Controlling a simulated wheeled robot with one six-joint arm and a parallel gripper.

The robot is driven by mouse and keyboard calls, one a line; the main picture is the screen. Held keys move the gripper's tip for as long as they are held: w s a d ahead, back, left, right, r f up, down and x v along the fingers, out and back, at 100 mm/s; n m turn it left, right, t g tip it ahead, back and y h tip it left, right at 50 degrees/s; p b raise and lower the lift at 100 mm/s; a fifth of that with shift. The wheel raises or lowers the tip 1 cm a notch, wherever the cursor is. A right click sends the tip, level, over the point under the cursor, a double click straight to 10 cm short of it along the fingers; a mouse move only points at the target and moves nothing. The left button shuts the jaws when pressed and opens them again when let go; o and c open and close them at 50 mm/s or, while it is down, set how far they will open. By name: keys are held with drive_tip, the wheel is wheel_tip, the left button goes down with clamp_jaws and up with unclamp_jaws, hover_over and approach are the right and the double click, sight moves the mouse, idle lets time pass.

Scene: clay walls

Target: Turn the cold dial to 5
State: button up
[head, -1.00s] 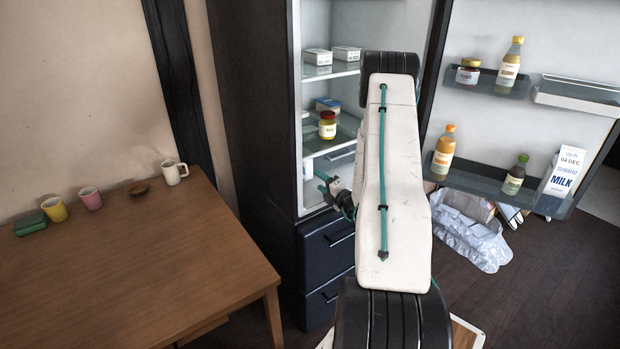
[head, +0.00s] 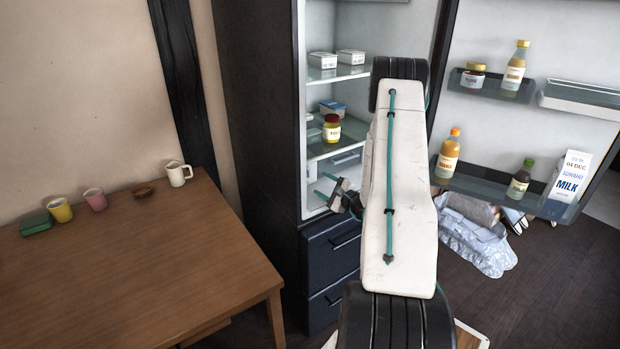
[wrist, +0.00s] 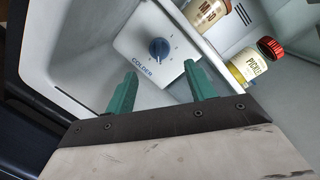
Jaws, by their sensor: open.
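The cold dial (wrist: 159,47) is a dark blue round knob on a white panel (wrist: 140,64) marked "COLDER", with small marks around it, too small to read. It shows in the wrist view, on the inside of the fridge; in the head view I cannot make it out. My gripper (wrist: 162,88) has two green fingers, spread apart and empty. In the wrist view the dial lies beyond the fingertips, between their lines, with no contact visible. In the head view my gripper (head: 325,186) is at the open fridge's left inner side, low down.
A miso tub (wrist: 208,12) and a pickle jar (wrist: 255,62) stand beside the dial panel. The open fridge door (head: 480,125) holds bottles and a milk carton (head: 568,177). A wooden table (head: 130,265) with cups is at left.

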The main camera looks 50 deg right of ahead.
drive_tip(key=w, duration=0.7)
drive_tip(key=shift+w+d, duration=0.25)
drive_tip(key=shift+d, duration=0.05)
drive_tip(key=c, duration=1)
